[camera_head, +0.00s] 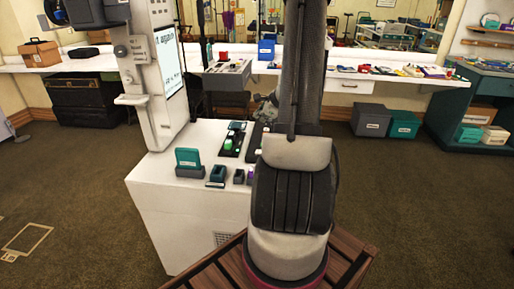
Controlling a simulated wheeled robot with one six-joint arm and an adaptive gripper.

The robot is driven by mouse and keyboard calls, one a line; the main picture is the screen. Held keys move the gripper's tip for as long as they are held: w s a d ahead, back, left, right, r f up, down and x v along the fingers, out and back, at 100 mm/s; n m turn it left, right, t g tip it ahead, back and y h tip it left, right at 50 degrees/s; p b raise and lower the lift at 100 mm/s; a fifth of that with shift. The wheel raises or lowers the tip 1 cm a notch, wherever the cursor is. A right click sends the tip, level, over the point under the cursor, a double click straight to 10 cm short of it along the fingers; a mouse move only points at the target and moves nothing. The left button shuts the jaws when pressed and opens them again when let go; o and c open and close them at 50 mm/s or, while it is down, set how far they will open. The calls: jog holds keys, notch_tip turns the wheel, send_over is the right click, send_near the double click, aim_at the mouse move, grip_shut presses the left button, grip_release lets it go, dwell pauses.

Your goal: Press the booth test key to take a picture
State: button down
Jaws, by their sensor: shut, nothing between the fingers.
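The white photo booth (152,72) stands left of centre, with a lit screen (170,62) that shows the word "again". On its white counter (165,168) lies a dark key panel (230,152) with a green key (228,143) and a teal piece behind it. I cannot read which key is the test key. My gripper (264,108) shows only partly, at the left edge of my arm, above the back right of the counter. It is shut and empty. My arm hides most of it and the counter's right part, so I cannot tell whether it touches anything.
A teal card in a holder (188,161), a small dark teal box (217,173) and a small dark item (239,176) stand along the counter's front. A wooden slatted surface (222,268) lies below my arm. Carpet left of the booth is mostly clear.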

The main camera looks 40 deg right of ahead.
jog(key=shift+f, duration=0.15)
jog(key=shift+f, duration=4.3)
jog(key=shift+f, duration=0.1)
jog(key=shift+f, duration=0.3)
jog(key=shift+f, duration=0.35)
jog(key=shift+r, duration=0.8)
